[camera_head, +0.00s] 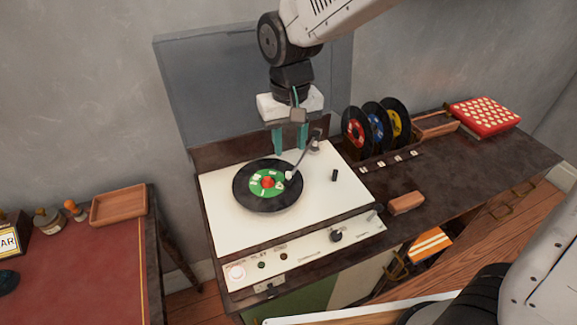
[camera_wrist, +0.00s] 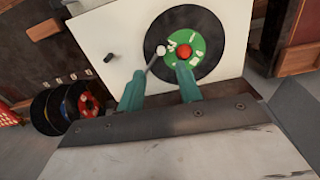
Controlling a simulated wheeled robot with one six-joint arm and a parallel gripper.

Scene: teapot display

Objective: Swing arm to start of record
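A black record (camera_head: 254,202) with a green label and red centre lies on the white turntable deck (camera_head: 225,232). The tonearm (camera_head: 303,159) reaches from its pivot at the back right, its pale head over the record by the label's right edge. I cannot tell whether it touches the record. My gripper (camera_head: 290,147) hangs over the back of the deck, its teal fingers apart. In the wrist view, my gripper (camera_wrist: 158,82) has a gap between its fingers, and the tonearm (camera_wrist: 151,65) shows near the left finger, partly hidden. The record (camera_wrist: 214,72) lies beyond the fingertips.
Several coloured-label records (camera_head: 374,125) stand in a rack right of the deck. A red patterned box (camera_head: 484,115) and a brown block (camera_head: 406,203) lie on the cabinet. A raised clear lid (camera_head: 215,95) stands behind the deck. A small black peg (camera_head: 334,175) stands on the deck's right.

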